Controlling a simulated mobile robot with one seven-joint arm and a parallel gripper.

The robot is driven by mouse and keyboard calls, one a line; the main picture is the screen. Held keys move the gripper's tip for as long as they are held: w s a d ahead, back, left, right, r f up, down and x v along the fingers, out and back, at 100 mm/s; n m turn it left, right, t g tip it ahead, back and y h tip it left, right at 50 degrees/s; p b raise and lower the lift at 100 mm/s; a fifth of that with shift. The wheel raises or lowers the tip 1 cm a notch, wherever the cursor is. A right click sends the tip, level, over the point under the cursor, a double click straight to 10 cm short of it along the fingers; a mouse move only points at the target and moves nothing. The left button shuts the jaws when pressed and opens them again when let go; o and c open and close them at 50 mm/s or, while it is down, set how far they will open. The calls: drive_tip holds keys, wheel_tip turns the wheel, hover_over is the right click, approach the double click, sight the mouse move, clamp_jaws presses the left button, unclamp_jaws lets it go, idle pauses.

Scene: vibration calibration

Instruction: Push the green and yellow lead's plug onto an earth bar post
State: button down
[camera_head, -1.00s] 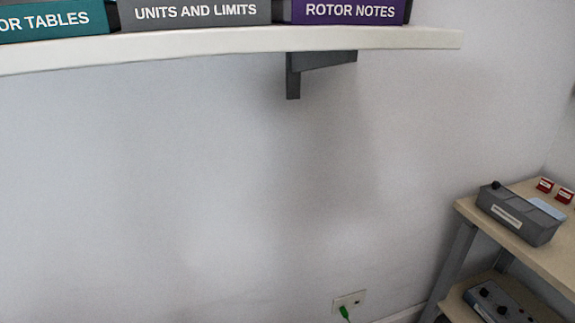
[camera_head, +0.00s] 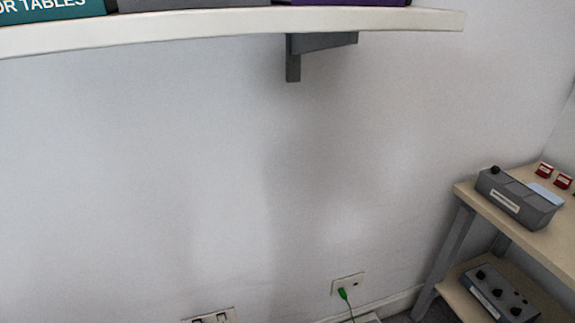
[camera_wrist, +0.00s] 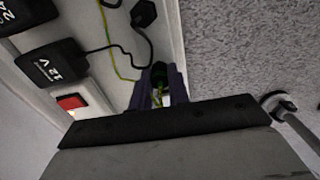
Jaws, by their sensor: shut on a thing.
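In the wrist view, my gripper (camera_wrist: 160,86) has its purple fingers closed around a small dark plug (camera_wrist: 158,72) with green and yellow on it. A green and yellow lead (camera_wrist: 116,62) loops from the upper left down to the fingers. The fingers hide much of the plug. My gripper is not in the head view. No earth bar post can be made out. In the head view, a green plug (camera_head: 343,293) with a green lead sits at a wall plate (camera_head: 349,284) low on the wall.
The wrist view shows a pale strip with a black 12 V adapter (camera_wrist: 52,63), a red switch (camera_wrist: 71,102), a black plug (camera_wrist: 143,13) with its cable, and grey carpet (camera_wrist: 240,45). The head view shows a bench (camera_head: 465,192) at right and a shelf (camera_head: 230,22) above.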

drive_tip(key=shift+r, duration=0.1)
drive_tip(key=shift+r+p, duration=1.55)
drive_tip(key=shift+r, duration=0.15)
drive_tip(key=shift+a, duration=0.1)
drive_tip(key=a, duration=0.3)
drive_tip(key=s+a+p, duration=0.1)
drive_tip(key=a, duration=0.2)
drive_tip(key=s+a+r, duration=0.1)
drive_tip(key=a, duration=0.2)
drive_tip(key=shift+s+a+r, duration=0.1)
drive_tip(key=shift+s+a, duration=0.15)
drive_tip(key=shift+a, duration=0.05)
drive_tip(key=shift+a+f+b, duration=0.2)
drive_tip(key=shift+f+b, duration=0.5)
drive_tip(key=shift+f, duration=0.15)
drive_tip(key=shift+f+b, duration=0.65)
drive_tip(key=shift+f, duration=0.15)
drive_tip(key=shift+f, duration=0.1)
drive_tip(key=shift+f+b, duration=0.3)
drive_tip(key=shift+b, duration=0.1)
